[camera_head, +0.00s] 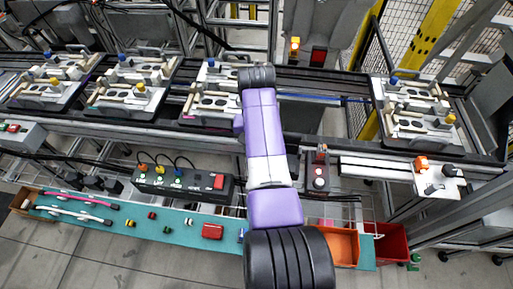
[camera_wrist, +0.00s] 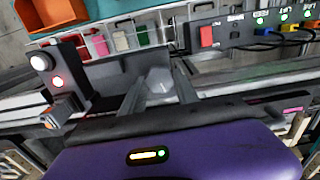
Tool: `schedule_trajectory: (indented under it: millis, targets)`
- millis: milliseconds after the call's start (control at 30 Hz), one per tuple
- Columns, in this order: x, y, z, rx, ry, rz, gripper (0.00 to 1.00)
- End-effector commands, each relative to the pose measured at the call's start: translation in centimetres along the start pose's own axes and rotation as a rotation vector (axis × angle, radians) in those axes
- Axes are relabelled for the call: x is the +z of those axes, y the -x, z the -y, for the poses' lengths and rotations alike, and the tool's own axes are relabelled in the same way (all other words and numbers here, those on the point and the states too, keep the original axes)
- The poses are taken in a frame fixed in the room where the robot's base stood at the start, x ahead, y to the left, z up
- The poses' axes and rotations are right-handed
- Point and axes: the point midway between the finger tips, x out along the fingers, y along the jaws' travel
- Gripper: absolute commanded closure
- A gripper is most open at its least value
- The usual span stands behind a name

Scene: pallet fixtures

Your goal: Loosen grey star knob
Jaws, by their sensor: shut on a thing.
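My gripper (camera_wrist: 158,88) shows in the wrist view with its two grey fingers closed on a pale grey faceted knob (camera_wrist: 159,79), which I take as the grey star knob. The fingers stand on its left and right sides. Its lower part and what it sits on are hard to make out. In the head view my purple and white arm reaches over the conveyor beside a pallet fixture (camera_head: 206,101). My fingers and the grey knob are hidden there behind the arm.
More pallet fixtures with blue and yellow knobs stand at left and at right (camera_head: 411,104). A black control box (camera_head: 182,183) and a red-lit button post (camera_head: 319,178) stand in front. A teal shelf (camera_head: 160,234) holds small parts, with an orange bin (camera_head: 345,247) and red bin (camera_head: 392,243).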

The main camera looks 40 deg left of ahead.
Motion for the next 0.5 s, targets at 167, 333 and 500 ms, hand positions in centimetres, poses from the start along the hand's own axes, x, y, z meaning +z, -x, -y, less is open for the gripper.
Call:
schedule_trajectory:
  millis: [167, 333, 500]
  targets:
    - [-0.09, 0.16, 0.01, 0.000, -0.001, -0.002, 0.41]
    - [-0.05, 0.09, 0.00, 0.000, -0.001, -0.001, 0.41]
    - [-0.07, 0.29, 0.01, 0.000, -0.001, -0.002, 0.41]
